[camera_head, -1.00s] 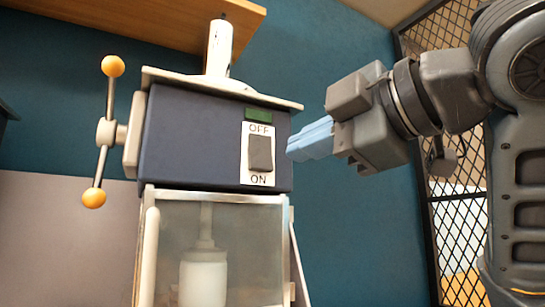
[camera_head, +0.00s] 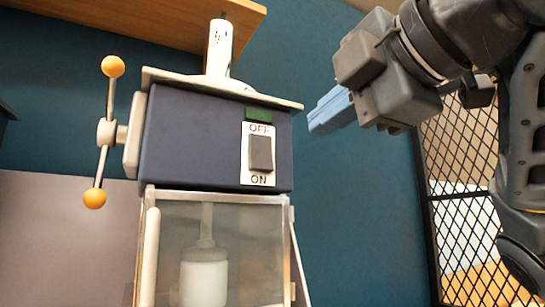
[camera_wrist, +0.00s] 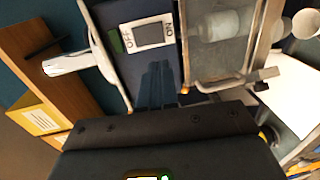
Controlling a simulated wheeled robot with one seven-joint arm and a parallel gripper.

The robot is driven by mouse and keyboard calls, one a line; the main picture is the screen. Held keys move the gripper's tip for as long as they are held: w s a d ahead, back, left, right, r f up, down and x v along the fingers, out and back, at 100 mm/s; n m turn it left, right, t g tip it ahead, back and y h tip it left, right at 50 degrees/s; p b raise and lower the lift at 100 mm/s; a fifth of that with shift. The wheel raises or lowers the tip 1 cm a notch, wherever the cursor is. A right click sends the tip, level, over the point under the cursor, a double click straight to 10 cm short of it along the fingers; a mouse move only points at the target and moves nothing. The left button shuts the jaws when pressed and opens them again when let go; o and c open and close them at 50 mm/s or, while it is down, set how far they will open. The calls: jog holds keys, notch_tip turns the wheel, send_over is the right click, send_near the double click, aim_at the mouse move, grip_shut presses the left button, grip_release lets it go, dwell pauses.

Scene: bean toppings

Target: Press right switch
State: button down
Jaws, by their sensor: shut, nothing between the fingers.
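The machine is a dark blue box (camera_head: 190,140) with a switch (camera_head: 261,153) on the right of its front face, on a white plate marked OFF above and ON below. A green light (camera_head: 258,114) sits above the plate. The switch also shows in the wrist view (camera_wrist: 150,33), turned sideways. My gripper (camera_head: 312,123), with light blue fingers, is shut and empty. It is to the right of the box, slightly higher than the switch and apart from it. In the wrist view the fingers point toward the box below the switch.
A lever with two orange knobs (camera_head: 113,66) stands on the machine's left side. A clear-fronted chamber (camera_head: 240,240) with a white cylinder is below the box. A wooden shelf (camera_head: 150,20) is above. A black mesh partition (camera_head: 458,190) stands at right.

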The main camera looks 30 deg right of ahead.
aim_at(264, 166)
jog(key=w+p, duration=0.1)
jog(key=w, duration=0.3)
jog(key=w+f+p, duration=0.1)
jog(key=w+p, duration=0.1)
jog(key=w, duration=0.2)
jog(key=w+p, duration=0.2)
jog(key=w, duration=0.3)
jog(key=shift+f, duration=0.4)
jog(key=shift+w+f, duration=0.1)
jog(key=shift+w, duration=0.2)
jog(key=shift+w+f+b, duration=0.15)
jog(key=shift+f+b, duration=0.2)
jog(key=shift+b, duration=0.45)
jog(key=shift+w+r+t, duration=0.1)
jog(key=shift+r+t, duration=0.15)
jog(key=shift+t, duration=0.05)
jog(key=shift+f, duration=0.1)
